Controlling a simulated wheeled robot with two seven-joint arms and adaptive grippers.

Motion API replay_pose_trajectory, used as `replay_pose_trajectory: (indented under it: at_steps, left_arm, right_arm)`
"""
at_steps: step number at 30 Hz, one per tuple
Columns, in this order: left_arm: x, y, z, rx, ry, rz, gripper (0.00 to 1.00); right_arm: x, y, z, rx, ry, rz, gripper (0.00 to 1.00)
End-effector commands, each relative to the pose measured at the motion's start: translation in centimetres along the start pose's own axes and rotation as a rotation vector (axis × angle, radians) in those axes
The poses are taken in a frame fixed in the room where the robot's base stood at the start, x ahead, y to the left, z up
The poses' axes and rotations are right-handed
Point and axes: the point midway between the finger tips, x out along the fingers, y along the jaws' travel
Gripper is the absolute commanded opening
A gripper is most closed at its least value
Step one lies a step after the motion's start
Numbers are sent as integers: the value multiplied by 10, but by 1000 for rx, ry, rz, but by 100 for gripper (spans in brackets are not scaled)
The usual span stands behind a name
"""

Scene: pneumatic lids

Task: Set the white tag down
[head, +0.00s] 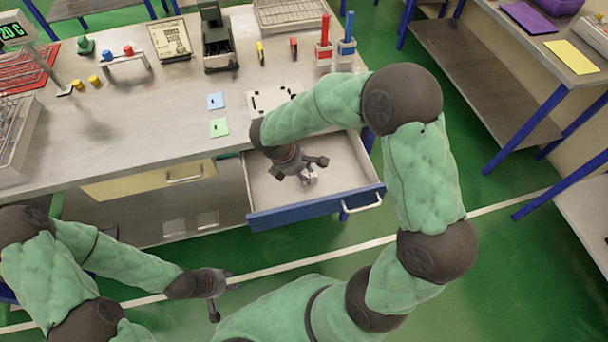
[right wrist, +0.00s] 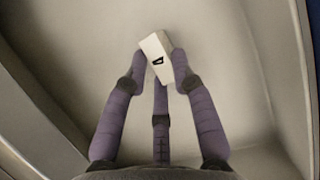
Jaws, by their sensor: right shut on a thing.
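The white tag (right wrist: 155,44) is a small pale block with a black mark on one face. My right gripper (right wrist: 158,70) is shut on it, with the fingers around its lower part. In the head view my right gripper (head: 304,177) is inside the open drawer (head: 318,208), and the tag shows small and pale at its fingertips. The drawer floor lies below the tag; I cannot tell whether they touch. My left gripper (head: 224,298) hangs low in front of the workbench, empty, with its fingers apart.
The drawer has a blue front and a pale, otherwise bare floor. On the workbench (head: 130,140) lie a blue card (head: 215,101), a green card (head: 219,127) and a white plate with black marks (head: 268,98). Red and blue upright tools (head: 326,45) stand at the back right.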

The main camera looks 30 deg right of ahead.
Motion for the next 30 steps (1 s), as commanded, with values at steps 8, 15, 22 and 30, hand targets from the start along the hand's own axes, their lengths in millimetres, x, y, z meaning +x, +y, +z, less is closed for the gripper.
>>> replay_pose_trajectory:
  at_steps: [8, 15, 22, 30]
  left_arm:
    - [0, 0, 0, 0, 1, 0, 40]
    - [0, 0, 0, 0, 1, 0, 40]
    - [0, 0, 0, 0, 1, 0, 40]
    - [-10, 4, 0, 0, 1, 0, 40]
  right_arm:
    - [0, 0, 0, 2, 1, 1, 2]
    - [2, 0, -1, 2, 1, 1, 50]
    - [1, 0, -1, 2, 1, 1, 50]
    - [-22, 1, 1, 3, 2, 3, 50]
